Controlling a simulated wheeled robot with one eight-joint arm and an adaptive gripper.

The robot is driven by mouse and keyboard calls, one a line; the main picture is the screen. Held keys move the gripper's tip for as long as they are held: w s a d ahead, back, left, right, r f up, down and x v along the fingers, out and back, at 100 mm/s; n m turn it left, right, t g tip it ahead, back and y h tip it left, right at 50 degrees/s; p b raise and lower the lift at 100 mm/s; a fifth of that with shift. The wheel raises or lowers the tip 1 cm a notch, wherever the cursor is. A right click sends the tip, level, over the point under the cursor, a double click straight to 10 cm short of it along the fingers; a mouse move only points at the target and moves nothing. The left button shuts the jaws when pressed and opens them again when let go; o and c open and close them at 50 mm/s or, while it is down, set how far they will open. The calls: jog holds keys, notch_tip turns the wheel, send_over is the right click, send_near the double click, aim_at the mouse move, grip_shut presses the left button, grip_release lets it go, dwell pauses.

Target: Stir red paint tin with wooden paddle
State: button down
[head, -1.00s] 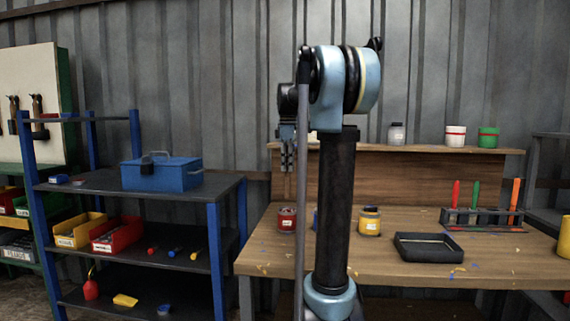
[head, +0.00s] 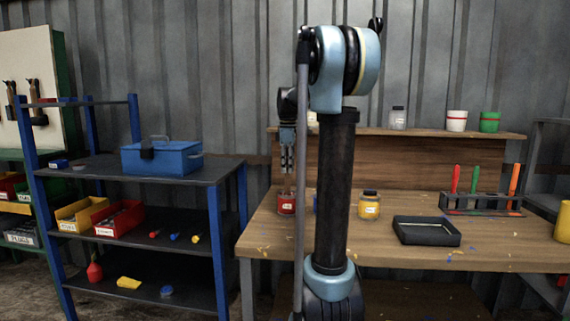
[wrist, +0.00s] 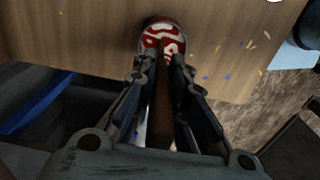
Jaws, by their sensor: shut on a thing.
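The red paint tin (head: 286,204) stands on the workbench near its left front part. In the wrist view the open tin (wrist: 162,36) shows red paint with white swirls. My gripper (head: 287,170) points down above the tin and is shut on the wooden paddle (wrist: 163,95). The brown paddle runs from between the fingers to the tin, and its lower end appears to be inside the tin's mouth. How deep it reaches is hidden.
A tool rack (head: 482,203) holds coloured handles. A blue toolbox (head: 162,158) sits on the left shelf. A blue tin is mostly hidden behind my arm.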

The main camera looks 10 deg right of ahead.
aim_at(288, 177)
jog(key=shift+f, duration=1.65)
jog(key=shift+d, duration=0.15)
